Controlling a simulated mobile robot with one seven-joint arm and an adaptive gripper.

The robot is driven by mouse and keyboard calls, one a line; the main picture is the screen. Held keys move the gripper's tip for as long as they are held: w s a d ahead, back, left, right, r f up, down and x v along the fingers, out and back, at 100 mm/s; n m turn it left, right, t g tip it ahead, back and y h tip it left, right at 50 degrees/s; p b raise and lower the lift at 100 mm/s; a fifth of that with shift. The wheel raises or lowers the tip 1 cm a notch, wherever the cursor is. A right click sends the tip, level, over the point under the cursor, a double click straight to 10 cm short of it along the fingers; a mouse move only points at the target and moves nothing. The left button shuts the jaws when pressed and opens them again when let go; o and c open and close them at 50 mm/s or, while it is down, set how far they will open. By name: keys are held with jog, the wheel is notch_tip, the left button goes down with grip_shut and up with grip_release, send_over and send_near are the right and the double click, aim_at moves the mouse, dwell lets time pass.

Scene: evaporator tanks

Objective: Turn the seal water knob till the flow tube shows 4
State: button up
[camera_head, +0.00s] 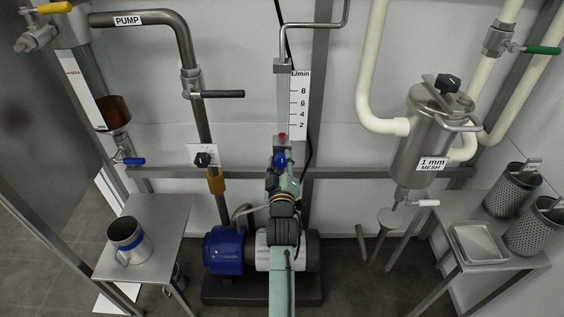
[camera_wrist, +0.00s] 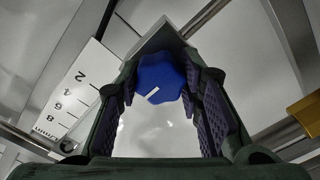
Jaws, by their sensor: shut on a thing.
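The seal water knob (camera_wrist: 160,76) is blue and lobed with a white mark. In the wrist view it sits between the padded fingers of my gripper (camera_wrist: 163,92), which is shut on it. In the head view the blue knob (camera_head: 279,158) shows small below the flow tube, partly hidden by my gripper (camera_head: 281,170). The clear flow tube (camera_head: 282,100) stands upright beside a white L/min scale (camera_head: 299,104) marked 2, 4, 6, 8. Its red float (camera_head: 282,136) rests near the bottom, below the 2 mark. The scale (camera_wrist: 75,90) also shows in the wrist view.
A blue-ended pump (camera_head: 228,250) stands on the floor behind my arm. A pipe with a black-handled valve (camera_head: 215,94) is at left, a steel strainer (camera_head: 425,135) at right. Side tables hold a steel jug (camera_head: 128,240), a tray (camera_head: 478,243) and mesh baskets (camera_head: 512,190).

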jog(key=shift+c, duration=1.2)
jog(key=shift+m, duration=0.3)
jog(key=m, duration=0.3)
jog(key=shift+m, duration=0.3)
jog(key=m, duration=0.4)
jog(key=shift+m, duration=0.3)
jog(key=m+p, duration=0.1)
jog(key=m, duration=0.8)
jog(key=shift+m, duration=0.5)
jog(key=o, duration=1.2)
jog(key=shift+c, duration=0.2)
